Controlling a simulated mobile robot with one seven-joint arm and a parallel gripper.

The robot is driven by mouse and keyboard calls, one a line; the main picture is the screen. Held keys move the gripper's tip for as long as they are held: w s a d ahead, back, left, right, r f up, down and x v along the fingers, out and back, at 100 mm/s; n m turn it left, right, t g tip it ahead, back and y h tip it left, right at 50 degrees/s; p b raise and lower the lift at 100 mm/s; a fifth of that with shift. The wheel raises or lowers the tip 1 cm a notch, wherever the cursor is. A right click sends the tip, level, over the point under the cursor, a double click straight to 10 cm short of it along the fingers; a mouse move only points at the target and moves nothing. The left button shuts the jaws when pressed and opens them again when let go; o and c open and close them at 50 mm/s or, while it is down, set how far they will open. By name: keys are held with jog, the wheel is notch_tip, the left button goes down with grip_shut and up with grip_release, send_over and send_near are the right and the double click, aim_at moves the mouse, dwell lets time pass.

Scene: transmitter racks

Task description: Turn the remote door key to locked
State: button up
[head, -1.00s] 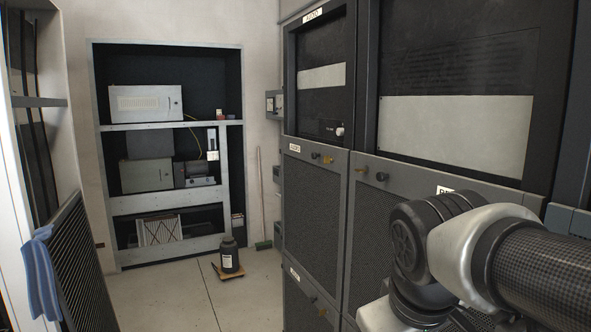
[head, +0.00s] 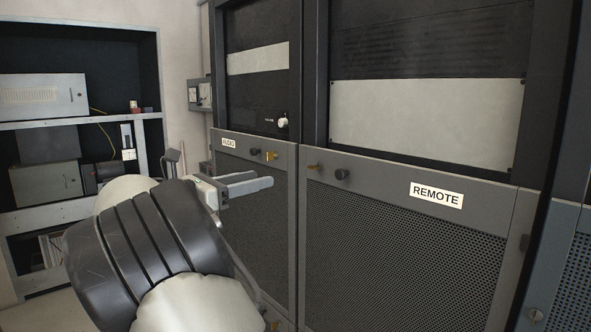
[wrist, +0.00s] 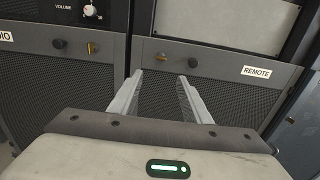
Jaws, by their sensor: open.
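The remote door (head: 400,260) is a grey mesh panel with a white REMOTE label (head: 436,195), and it looks closed. Its small brass key (head: 313,168) sits at the upper left corner of the door, beside a dark round knob (head: 342,174). The key looks roughly sideways, but it is small. In the wrist view the key (wrist: 161,56) shows just beyond and between my fingertips. My gripper (head: 258,180) is open and empty, with its two fingers pointing toward the rack, apart from the key. The wrist view also shows the open gripper (wrist: 161,76).
The audio door (head: 255,220) is on the left, with its own dark knob (head: 254,151) and upright brass key (head: 271,155). A white volume knob (head: 283,122) is above it. A shelf unit (head: 85,122) with equipment stands at the far left.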

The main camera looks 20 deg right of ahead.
aim_at(310, 168)
jog(key=p+x, duration=0.1)
jog(key=x, duration=1.5)
jog(key=shift+d+f, duration=0.1)
jog(key=shift+d, duration=0.3)
jog(key=shift+c, duration=0.2)
jog(key=c, duration=1)
